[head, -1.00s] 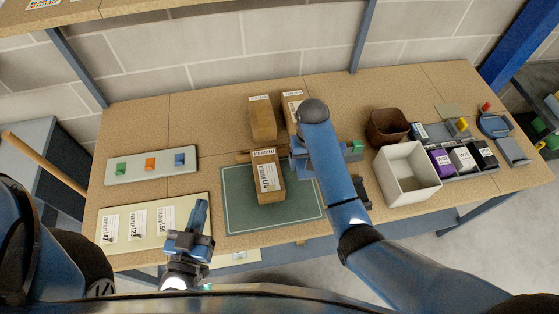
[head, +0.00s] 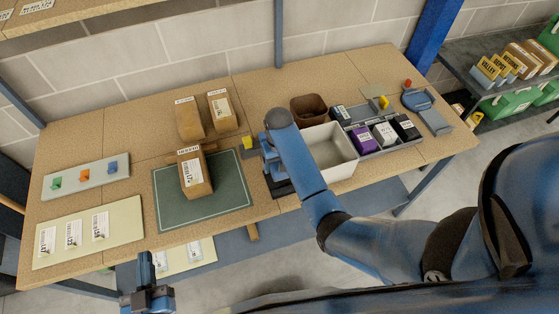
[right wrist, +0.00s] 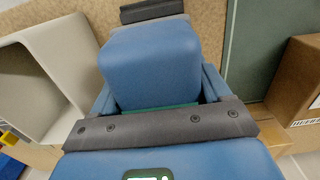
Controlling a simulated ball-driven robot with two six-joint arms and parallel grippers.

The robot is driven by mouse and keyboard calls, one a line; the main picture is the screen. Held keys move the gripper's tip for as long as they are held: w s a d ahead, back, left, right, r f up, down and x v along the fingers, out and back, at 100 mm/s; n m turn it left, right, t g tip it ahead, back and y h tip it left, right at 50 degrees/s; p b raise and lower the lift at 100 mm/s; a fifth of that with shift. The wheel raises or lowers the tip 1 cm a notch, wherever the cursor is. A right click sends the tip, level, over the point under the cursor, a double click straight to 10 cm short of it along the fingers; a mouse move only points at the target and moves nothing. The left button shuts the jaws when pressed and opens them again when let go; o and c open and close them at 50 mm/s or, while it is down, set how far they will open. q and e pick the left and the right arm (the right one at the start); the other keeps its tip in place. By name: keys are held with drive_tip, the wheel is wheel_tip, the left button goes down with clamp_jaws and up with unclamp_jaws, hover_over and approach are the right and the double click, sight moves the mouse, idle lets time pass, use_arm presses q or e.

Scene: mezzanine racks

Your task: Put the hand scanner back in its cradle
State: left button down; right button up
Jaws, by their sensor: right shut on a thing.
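The hand scanner appears to be the blue rounded block (right wrist: 152,62) between the fingers of my right gripper (right wrist: 160,95) in the right wrist view. A green strip shows at its near end. In the head view my right gripper (head: 268,155) is over the table just right of the green mat, and my arm hides most of the scanner. A dark flat base (head: 281,187), perhaps the cradle, lies just in front of this gripper, partly behind the arm. My left gripper (head: 148,283) is low at the front edge, away from these; its jaw gap cannot be made out.
A taped carton (head: 195,178) stands on the green mat (head: 165,207), left of my right gripper. A cream bin (head: 345,172), a brown bin (head: 309,108) and a grey divided tray (head: 373,151) stand to the right. A yellow piece (head: 248,142) shows beside the gripper.

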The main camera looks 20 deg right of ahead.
drive_tip(key=shift+d+f, duration=0.1)
drive_tip(key=shift+f, duration=0.8)
drive_tip(key=shift+s+d+f+b, duration=0.2)
drive_tip(key=shift+f+b, duration=0.5)
drive_tip(key=shift+f, duration=0.1)
drive_tip(key=shift+f+b, duration=0.4)
drive_tip(key=shift+b, duration=0.05)
drive_tip(key=shift+w+a+f, duration=0.1)
drive_tip(key=shift+a+f, duration=0.05)
drive_tip(key=shift+f, duration=0.15)
drive_tip(key=shift+f+b, duration=0.75)
drive_tip(key=shift+f, duration=0.4)
drive_tip(key=o, duration=1.2)
